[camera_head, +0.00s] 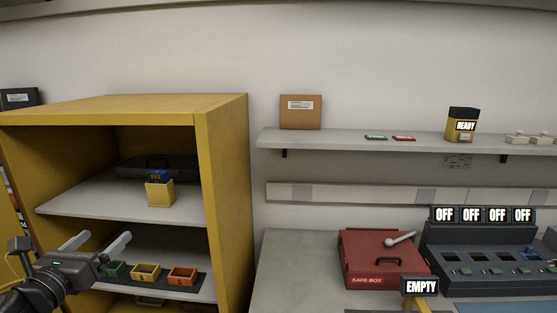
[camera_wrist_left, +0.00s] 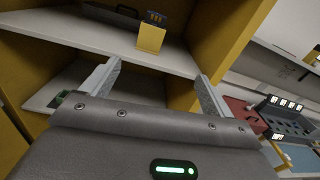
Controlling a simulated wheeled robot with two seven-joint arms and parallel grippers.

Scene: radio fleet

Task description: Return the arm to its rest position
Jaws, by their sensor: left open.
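My left gripper (camera_head: 97,246) is open and empty in front of the yellow cabinet (camera_head: 223,190), near the level of its lower shelf. In the left wrist view its two fingers (camera_wrist_left: 155,88) stand wide apart with nothing between them. A small yellow box (camera_head: 160,194) with a dark blue top sits on the cabinet's middle shelf, above and to the right of the gripper. It also shows in the left wrist view (camera_wrist_left: 150,38), beyond the fingers. My right gripper is not seen in either view.
Green (camera_head: 115,270), yellow (camera_head: 146,272) and orange (camera_head: 183,276) bins stand on the lower shelf beside the gripper. The cabinet's right wall separates it from the workbench with a red safe box (camera_head: 375,258) and a charger (camera_head: 480,262). A wall shelf (camera_head: 400,141) hangs above.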

